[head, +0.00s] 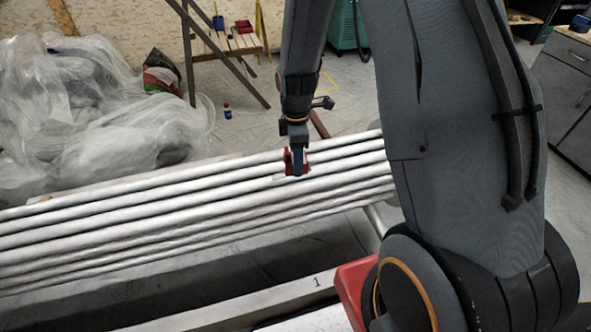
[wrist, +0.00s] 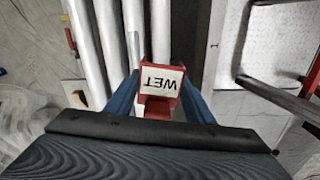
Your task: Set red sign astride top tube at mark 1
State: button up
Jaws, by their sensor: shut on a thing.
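The red sign (wrist: 161,82), with a white face reading "WET", sits between the two blue fingers of my gripper (wrist: 160,88) in the wrist view. My gripper (head: 296,172) is shut on it. In the head view the sign (head: 288,160) is mostly hidden behind the fingers, over the white tubes (head: 190,196). Its lower edge is close to the tubes, but I cannot tell whether it straddles one or touches it. The tubes (wrist: 108,38) run up the wrist view, left of and behind the sign.
Crumpled plastic sheeting (head: 85,105) lies behind the tubes at left. A small bottle (head: 227,111) stands on the floor behind the bundle. A grey cabinet (head: 566,85) is at far right. Open floor (head: 350,110) shows behind the tubes.

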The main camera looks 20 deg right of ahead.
aim_at(297, 186)
jog(key=shift+s+f+n+b, duration=0.2)
jog(key=shift+f+n+b, duration=0.1)
jog(key=shift+f+n, duration=0.75)
jog(key=shift+d, duration=0.15)
jog(key=shift+p, duration=0.3)
jog(key=shift+f+b, duration=1.5)
jog(key=shift+f, duration=2)
jog(key=shift+r, duration=0.15)
jog(key=shift+r+p, duration=0.85)
